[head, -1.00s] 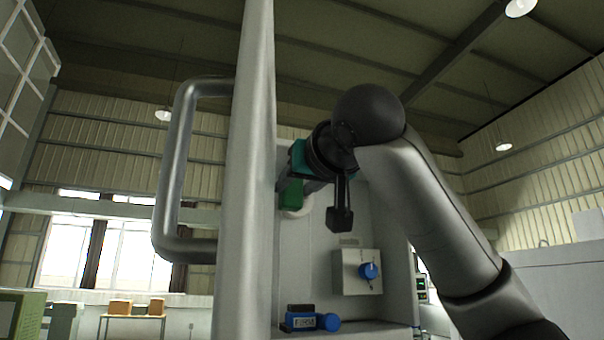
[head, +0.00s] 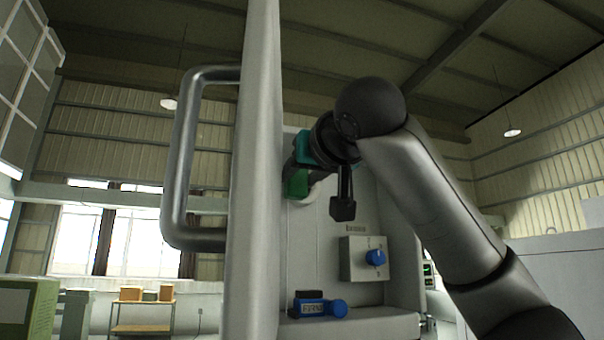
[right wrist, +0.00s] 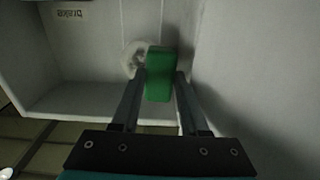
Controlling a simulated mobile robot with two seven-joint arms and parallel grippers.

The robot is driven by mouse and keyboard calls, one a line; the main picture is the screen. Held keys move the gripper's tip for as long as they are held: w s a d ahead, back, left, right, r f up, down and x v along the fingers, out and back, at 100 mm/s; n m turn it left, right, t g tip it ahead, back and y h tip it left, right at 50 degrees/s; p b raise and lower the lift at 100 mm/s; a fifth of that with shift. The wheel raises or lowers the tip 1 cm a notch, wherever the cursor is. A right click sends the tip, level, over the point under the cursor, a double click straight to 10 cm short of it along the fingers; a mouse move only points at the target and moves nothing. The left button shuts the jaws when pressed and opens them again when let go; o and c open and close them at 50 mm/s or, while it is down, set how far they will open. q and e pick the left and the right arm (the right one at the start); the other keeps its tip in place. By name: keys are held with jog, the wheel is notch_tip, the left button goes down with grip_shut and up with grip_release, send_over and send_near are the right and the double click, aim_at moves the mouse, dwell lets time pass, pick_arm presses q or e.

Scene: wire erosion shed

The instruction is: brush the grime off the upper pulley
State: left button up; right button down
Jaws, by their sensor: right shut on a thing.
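My right gripper (head: 297,172) is shut on a green brush (head: 298,184), high inside the machine's open housing. The brush also shows in the right wrist view (right wrist: 159,76), between the two fingers. A pale round pulley (right wrist: 131,57) is just behind and left of the brush there, partly hidden by it and a finger. In the head view a small part of the pulley (head: 311,191) shows beside the brush. I cannot tell whether the brush touches it, and no grime can be made out. My left gripper is not in view.
A thick pale upright (head: 253,180) with a bent metal handle (head: 180,160) stands left of my arm. Below are a box with a blue knob (head: 376,257) and a blue device (head: 312,307) on a ledge. A housing wall (right wrist: 245,70) is close right in the wrist view.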

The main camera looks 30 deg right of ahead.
jog(key=shift+w+d, duration=0.15)
jog(key=shift+w, duration=0.3)
jog(key=shift+d, duration=0.15)
